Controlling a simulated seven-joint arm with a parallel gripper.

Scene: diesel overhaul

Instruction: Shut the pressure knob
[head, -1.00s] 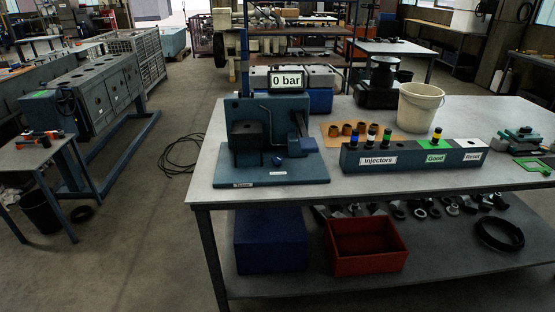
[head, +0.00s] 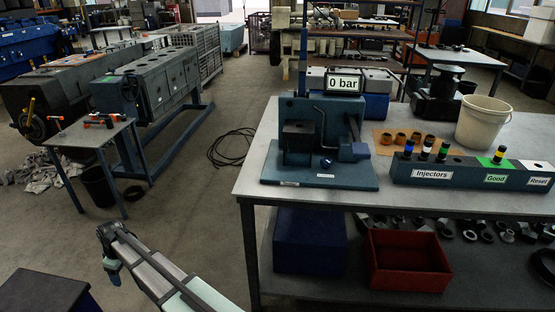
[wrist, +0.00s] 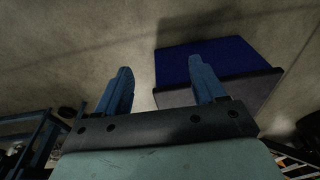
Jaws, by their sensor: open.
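The tester (head: 322,135) is a blue-grey bench unit on the table, with a display (head: 343,83) reading "0 bar". A small dark blue round part (head: 325,163), which looks like the pressure knob, sits low on its front; how far it is turned cannot be told. My gripper (wrist: 160,66) is open and empty, its two blue fingers apart above the floor. In the head view one blue fingertip shows at the lower left, well left of and below the tester, far from the knob. The wrist view does not show the tester.
An injector block (head: 470,174) and a white bucket (head: 483,122) stand right of the tester. A red bin (head: 408,279) is on the lower shelf. A blue box (wrist: 212,62) lies beneath the gripper. A small side table (head: 88,133) stands left; open floor lies between.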

